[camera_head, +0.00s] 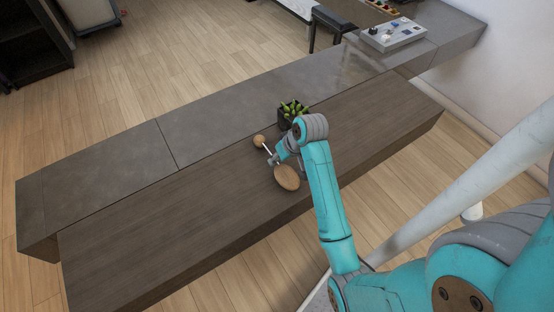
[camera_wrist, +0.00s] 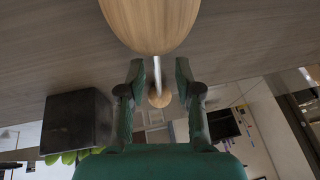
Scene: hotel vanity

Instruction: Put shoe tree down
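The shoe tree has a large oval wooden end (camera_head: 287,177), a small wooden knob (camera_head: 259,140) and a thin metal rod between them. It appears to lie on the dark wooden counter (camera_head: 160,225), though its exact contact is hard to see. My gripper (camera_head: 274,159) is at the rod. In the wrist view, the gripper (camera_wrist: 159,76) has its fingers on both sides of the rod, with visible gaps.
A potted plant in a dark square pot (camera_head: 286,118) stands close behind the gripper; the pot (camera_wrist: 76,122) is left in the wrist view. A grey box with knobs (camera_head: 392,35) sits at the far right. The counter's left part is clear.

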